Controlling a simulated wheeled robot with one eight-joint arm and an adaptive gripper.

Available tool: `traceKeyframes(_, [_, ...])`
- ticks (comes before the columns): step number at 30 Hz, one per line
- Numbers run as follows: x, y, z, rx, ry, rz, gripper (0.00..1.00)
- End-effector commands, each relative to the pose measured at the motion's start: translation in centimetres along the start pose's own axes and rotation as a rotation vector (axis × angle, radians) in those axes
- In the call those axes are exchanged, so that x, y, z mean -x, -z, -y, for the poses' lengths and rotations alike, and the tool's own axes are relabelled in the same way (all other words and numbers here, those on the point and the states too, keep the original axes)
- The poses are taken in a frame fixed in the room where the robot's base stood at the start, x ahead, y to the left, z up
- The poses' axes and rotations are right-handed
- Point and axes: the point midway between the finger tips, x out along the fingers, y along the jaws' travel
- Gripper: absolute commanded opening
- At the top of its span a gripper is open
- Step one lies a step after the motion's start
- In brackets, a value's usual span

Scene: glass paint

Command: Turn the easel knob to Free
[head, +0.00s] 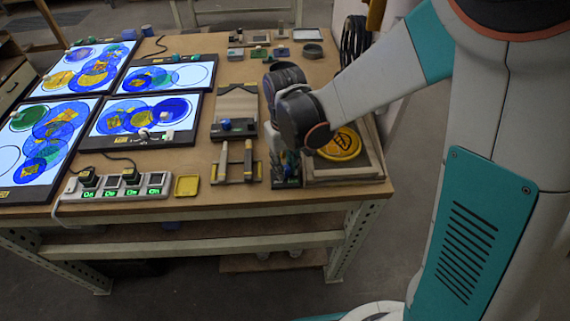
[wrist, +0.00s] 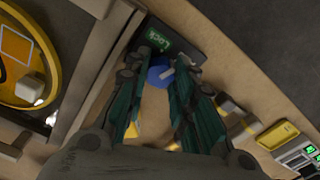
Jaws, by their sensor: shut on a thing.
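The blue easel knob (wrist: 160,74) shows in the wrist view with a pale pointer mark on its right side. Beside it a dark panel (wrist: 180,32) carries a lit green label that reads "Lock". My gripper (wrist: 163,60) points down with its dark green fingers on both sides of the knob, shut on it. In the head view my gripper (head: 287,165) is at the table's front edge, left of the framed easel (head: 352,178) with a yellow disc (head: 344,145) on it.
A wooden stand with yellow ends (head: 236,165) is close to the left of my gripper. A yellow tray (head: 187,185) and a power strip (head: 118,186) with lit green "On" labels lie farther left. Several glowing panels with coloured glass fill the left side.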

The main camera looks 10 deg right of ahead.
Motion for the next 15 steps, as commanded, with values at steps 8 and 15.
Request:
traceKeyframes(8, [0.0, 0.02, 0.0, -0.132, 0.0, -0.001, 0.0])
traceKeyframes(15, [0.0, 0.02, 0.0, -0.176, 0.0, -0.001, 0.0])
